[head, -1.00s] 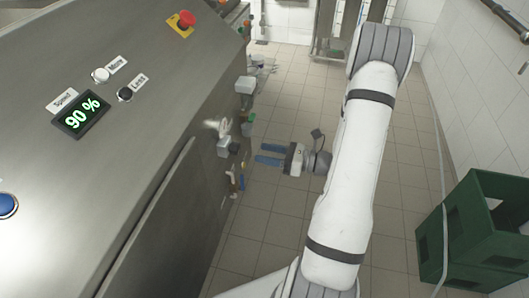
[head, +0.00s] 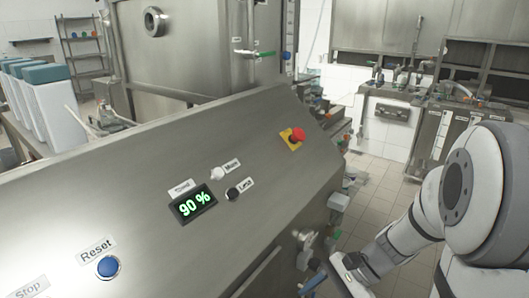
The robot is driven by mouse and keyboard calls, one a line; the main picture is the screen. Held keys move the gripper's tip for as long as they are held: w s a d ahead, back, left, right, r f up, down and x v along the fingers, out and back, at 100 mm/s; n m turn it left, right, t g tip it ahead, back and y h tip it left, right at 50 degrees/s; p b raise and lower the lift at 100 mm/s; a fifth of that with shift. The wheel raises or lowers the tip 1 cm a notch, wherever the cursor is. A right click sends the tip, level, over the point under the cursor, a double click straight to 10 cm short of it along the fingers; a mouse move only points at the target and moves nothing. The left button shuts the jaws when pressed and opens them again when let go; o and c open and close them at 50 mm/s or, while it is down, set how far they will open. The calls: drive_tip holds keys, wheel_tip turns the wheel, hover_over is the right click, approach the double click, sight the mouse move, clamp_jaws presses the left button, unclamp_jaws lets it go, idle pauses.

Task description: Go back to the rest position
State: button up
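My arm stands at the right of the head view and reaches down to the left. My gripper (head: 314,282) is low in the picture, right of the sloped steel control panel. Its blue fingers are partly in view near the bottom edge, and I see nothing held between them. A second ago the two fingers showed clearly apart and empty.
The steel panel (head: 150,170) fills the left and middle, with a display (head: 194,204) reading 90 %, a blue Reset button (head: 108,267) and a red emergency button (head: 298,134). White containers with teal lids (head: 45,100) stand far left. Tiled floor (head: 375,185) shows beyond the panel.

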drive_tip(key=s+d+r+n+t+h+p, duration=0.1)
drive_tip(key=s+d+r+n+t+h, duration=0.2)
drive_tip(key=r+n+h, duration=0.6)
drive_tip(key=s+n+t, duration=0.1)
drive_tip(key=n, duration=0.1)
drive_tip(key=shift+d+n+p, duration=0.3)
